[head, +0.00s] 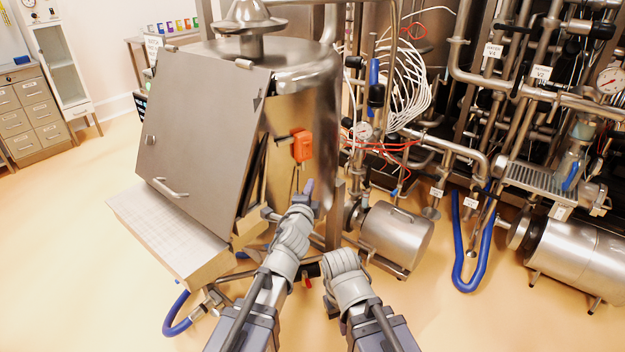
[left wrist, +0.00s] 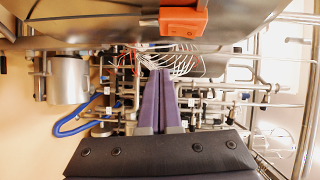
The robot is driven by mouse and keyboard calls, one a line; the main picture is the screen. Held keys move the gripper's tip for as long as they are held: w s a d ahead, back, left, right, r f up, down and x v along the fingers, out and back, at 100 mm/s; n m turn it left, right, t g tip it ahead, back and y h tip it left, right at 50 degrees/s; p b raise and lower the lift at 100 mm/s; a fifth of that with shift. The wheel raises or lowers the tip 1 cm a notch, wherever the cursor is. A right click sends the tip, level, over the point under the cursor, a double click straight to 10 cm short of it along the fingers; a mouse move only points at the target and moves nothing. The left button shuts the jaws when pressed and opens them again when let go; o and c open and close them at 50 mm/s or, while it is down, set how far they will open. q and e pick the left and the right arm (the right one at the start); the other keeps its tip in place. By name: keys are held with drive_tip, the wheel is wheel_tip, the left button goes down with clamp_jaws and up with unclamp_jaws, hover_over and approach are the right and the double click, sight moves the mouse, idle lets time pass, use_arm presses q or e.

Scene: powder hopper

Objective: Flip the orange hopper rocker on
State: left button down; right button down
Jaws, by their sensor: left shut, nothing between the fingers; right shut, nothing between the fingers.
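The orange hopper rocker (head: 302,146) sits on the side of the steel hopper (head: 310,95), right of the slanted panel. In the left wrist view, the orange housing (left wrist: 183,21) is at the top, cut off by the frame edge. Which way the rocker is tipped I cannot tell. My left gripper (head: 308,187) is shut and empty just below the rocker, apart from it. Its purple fingers (left wrist: 161,73) lie together in the left wrist view. My right gripper (head: 325,272) is lower, empty and shut, away from the hopper; its fingers are hardly visible.
A large slanted steel panel (head: 203,125) with a handle stands left of the rocker. Pipes and valves (head: 460,60) crowd the right, with a steel cylinder (head: 396,238) on the floor. Blue hoses (head: 470,285) loop nearby. Open floor (head: 70,230) lies at left.

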use_arm(q)
drive_tip(key=shift+s, duration=0.75)
drive_tip(key=s+a+f+n+g+y+p, duration=0.5)
drive_tip(key=s+f+n+g+p, duration=0.3)
drive_tip(key=s+n, duration=0.25)
drive_tip(key=s+d+n+g+h+p, duration=0.1)
drive_tip(key=s+d+n+g+p, duration=0.1)
drive_tip(key=s+g, duration=0.7)
drive_tip(key=s+n+p, duration=0.1)
drive_tip(key=s+n, duration=0.1)
drive_tip(key=s, duration=0.5)
drive_tip(key=shift+d+f, duration=0.2)
drive_tip(key=shift+f, duration=0.2)
